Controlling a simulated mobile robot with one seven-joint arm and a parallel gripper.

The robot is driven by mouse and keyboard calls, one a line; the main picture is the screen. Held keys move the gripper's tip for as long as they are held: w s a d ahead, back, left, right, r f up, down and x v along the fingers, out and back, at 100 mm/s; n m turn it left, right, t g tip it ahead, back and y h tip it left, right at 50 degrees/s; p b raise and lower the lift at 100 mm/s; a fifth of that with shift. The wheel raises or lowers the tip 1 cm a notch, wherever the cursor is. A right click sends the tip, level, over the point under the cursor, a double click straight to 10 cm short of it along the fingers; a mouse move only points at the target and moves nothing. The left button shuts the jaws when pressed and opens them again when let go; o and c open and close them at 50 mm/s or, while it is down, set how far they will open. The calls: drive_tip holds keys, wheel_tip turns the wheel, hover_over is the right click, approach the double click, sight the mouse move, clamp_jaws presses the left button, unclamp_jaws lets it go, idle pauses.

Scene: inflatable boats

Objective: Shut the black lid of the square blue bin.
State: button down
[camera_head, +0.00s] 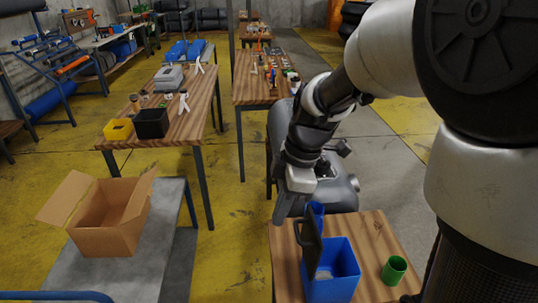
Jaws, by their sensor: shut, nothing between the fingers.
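The square blue bin (343,262) stands on a small wooden table in the lower right of the head view. Its black lid (310,247) is raised, standing nearly upright along the bin's left side, so the bin's top is open. My gripper (279,219) is above and behind the lid, slightly to its left, with its fingers pointing down. It is shut and empty. It looks apart from the lid, though the exact gap is hard to judge.
A green cup (395,270) stands right of the bin on the wooden table (375,232). Another blue object (317,213) is behind the bin, partly hidden. An open cardboard box (108,222) sits on a grey table at left. Grey inflatable tubes (340,190) lie behind my gripper.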

sight(302, 242)
drive_tip(key=x, duration=0.6)
drive_tip(key=d, duration=0.2)
drive_tip(key=d+r+p, duration=0.1)
drive_tip(key=d, duration=0.1)
drive_tip(key=shift+d, duration=0.1)
